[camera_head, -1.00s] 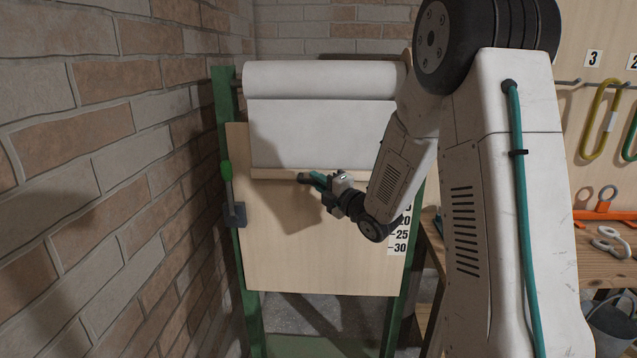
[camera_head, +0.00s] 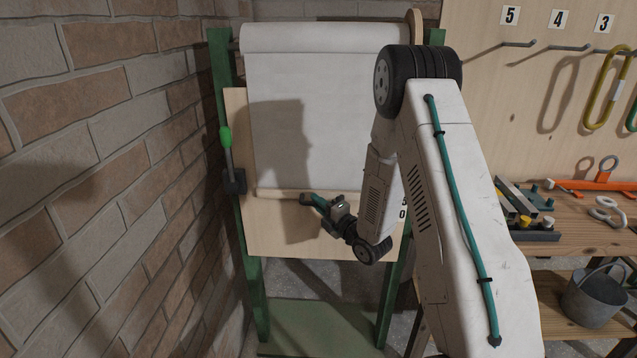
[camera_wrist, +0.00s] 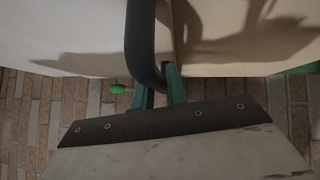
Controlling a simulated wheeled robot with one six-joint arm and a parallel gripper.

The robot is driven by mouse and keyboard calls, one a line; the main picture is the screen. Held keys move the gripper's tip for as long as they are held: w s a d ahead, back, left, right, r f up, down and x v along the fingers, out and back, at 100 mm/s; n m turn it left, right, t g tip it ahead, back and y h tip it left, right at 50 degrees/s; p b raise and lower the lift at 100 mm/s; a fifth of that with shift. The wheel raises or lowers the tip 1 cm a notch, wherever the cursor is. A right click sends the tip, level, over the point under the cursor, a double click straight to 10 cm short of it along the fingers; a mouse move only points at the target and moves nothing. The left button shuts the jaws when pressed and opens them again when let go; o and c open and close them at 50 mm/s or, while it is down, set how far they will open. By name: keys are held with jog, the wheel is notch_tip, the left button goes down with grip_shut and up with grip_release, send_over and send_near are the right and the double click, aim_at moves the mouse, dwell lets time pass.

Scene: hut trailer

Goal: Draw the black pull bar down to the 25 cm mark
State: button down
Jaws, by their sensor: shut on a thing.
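The black pull bar (camera_wrist: 141,40) shows as a curved dark handle in the wrist view. In the head view only a short dark end of it (camera_head: 306,198) shows at the wooden strip (camera_head: 275,193) on the lower edge of the white paper (camera_head: 330,110). My gripper (camera_head: 319,203) is shut on the bar; its teal fingers also show in the wrist view (camera_wrist: 160,88). The paper hangs from a roll over a plywood board (camera_head: 285,235). The number scale (camera_head: 403,207) on the board's right side is mostly hidden by my arm, so the bar's reading cannot be told.
A green-handled lever (camera_head: 227,150) sits at the board's left edge on a green frame (camera_head: 222,60). A brick wall (camera_head: 110,180) is close on the left. A workbench (camera_head: 575,232) with tools and a bucket (camera_head: 595,297) stands at right.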

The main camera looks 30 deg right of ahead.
notch_tip(320, 180, down, 4)
jog(key=shift+r, duration=0.1)
dwell(0.4)
jog(key=c, duration=1.4)
grip_release()
jog(key=v, duration=0.7)
jog(key=shift+s, duration=0.4)
jog(key=shift+d, duration=0.1)
